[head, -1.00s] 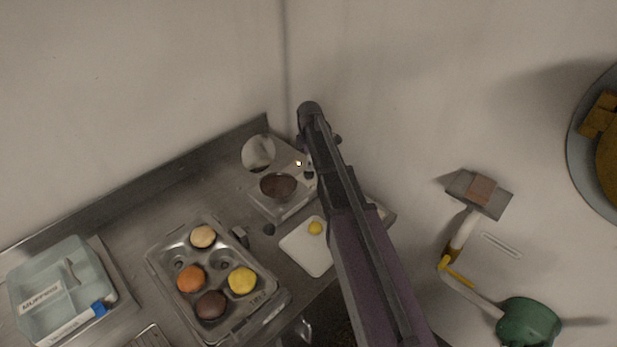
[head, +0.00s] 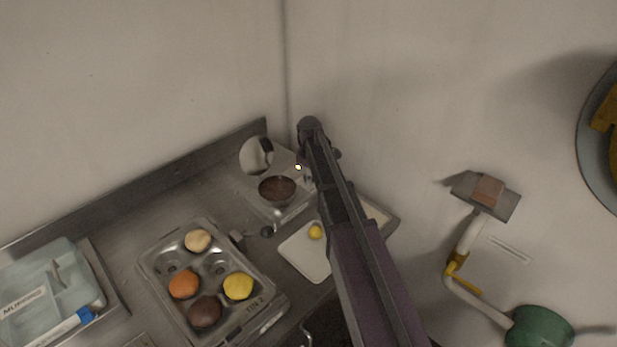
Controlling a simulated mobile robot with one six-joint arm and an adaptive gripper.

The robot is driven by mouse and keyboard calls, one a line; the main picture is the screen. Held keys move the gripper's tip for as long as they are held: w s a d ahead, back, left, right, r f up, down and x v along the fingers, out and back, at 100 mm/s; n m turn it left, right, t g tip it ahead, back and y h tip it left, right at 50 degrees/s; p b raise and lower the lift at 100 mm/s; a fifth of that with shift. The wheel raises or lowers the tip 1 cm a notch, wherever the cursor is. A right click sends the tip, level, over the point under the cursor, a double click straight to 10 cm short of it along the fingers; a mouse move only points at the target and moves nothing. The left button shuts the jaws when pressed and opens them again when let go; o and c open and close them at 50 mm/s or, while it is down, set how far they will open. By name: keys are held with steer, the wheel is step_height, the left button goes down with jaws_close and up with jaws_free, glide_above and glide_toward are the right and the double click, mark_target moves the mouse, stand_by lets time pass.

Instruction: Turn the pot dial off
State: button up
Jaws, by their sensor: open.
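The pot (head: 277,189) is a small square metal unit in the counter's back corner, with a round well of dark brown content. Its round shiny lid (head: 252,156) stands open behind it, with a dark shape showing on it, perhaps a reflection. My gripper is hidden behind the arm.
A muffin tin (head: 219,266) with several coloured muffins stands front left of the pot. A white board (head: 304,262) with a yellow ball lies in front. A pale blue box (head: 50,283) is at left. A tool and green cup (head: 540,327) are at right.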

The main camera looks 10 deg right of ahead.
steer(key=shift+c, duration=0.3)
steer(key=c, duration=1.1)
steer(key=shift+s+a, duration=0.1)
